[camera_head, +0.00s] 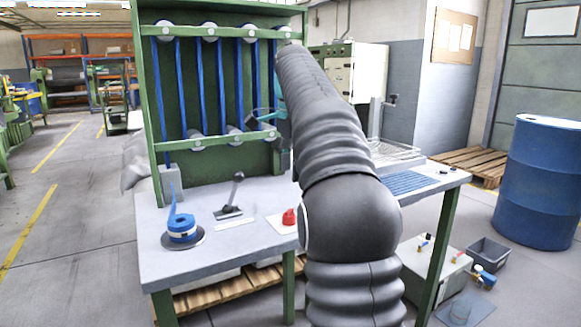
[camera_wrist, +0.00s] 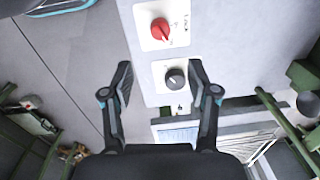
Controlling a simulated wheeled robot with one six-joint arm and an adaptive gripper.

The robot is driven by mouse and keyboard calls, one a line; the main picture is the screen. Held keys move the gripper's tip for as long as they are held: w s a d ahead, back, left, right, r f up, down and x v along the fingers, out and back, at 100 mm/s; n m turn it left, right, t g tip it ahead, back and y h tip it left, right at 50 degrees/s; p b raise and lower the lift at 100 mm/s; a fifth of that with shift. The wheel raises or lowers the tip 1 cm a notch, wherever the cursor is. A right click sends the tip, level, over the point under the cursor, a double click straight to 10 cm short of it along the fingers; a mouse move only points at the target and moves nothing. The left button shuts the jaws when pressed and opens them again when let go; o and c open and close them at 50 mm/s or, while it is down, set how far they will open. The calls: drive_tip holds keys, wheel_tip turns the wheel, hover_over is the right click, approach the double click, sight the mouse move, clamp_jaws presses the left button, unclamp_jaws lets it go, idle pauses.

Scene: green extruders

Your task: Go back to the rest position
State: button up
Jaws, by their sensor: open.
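My gripper (camera_wrist: 159,92) is open and empty in the wrist view, its two dark fingers spread apart. Between and beyond the fingertips are a black knob (camera_wrist: 175,78) and a red knob (camera_wrist: 160,29), each on a white plate on the grey table top. In the head view my dark ribbed arm rises through the middle and hides much of the table's centre. The red knob (camera_head: 289,217) shows just left of the arm. The black knob is hidden there.
The grey table (camera_head: 205,262) carries a blue reel (camera_head: 182,229), a black lever (camera_head: 233,195) and a blue grid (camera_head: 408,183). A green frame with blue strips (camera_head: 215,90) stands behind. A blue barrel (camera_head: 541,180) stands right. The floor at left (camera_head: 75,230) is clear.

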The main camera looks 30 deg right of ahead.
drive_tip(key=s+a+f+n+t, duration=0.2)
drive_tip(key=s+a+f+n, duration=0.2)
drive_tip(key=s+a+n, duration=0.7)
drive_tip(key=s+a+f+n+t, duration=0.1)
drive_tip(key=s+a+f+n, duration=0.1)
drive_tip(key=s+f, duration=0.6)
drive_tip(key=s+a+f+n+t, duration=0.2)
drive_tip(key=s+f+n, duration=0.3)
drive_tip(key=s+f, duration=0.3)
drive_tip(key=shift+s+a+f+n, duration=0.35)
drive_tip(key=shift+a+f, duration=0.15)
drive_tip(key=shift+a, duration=0.25)
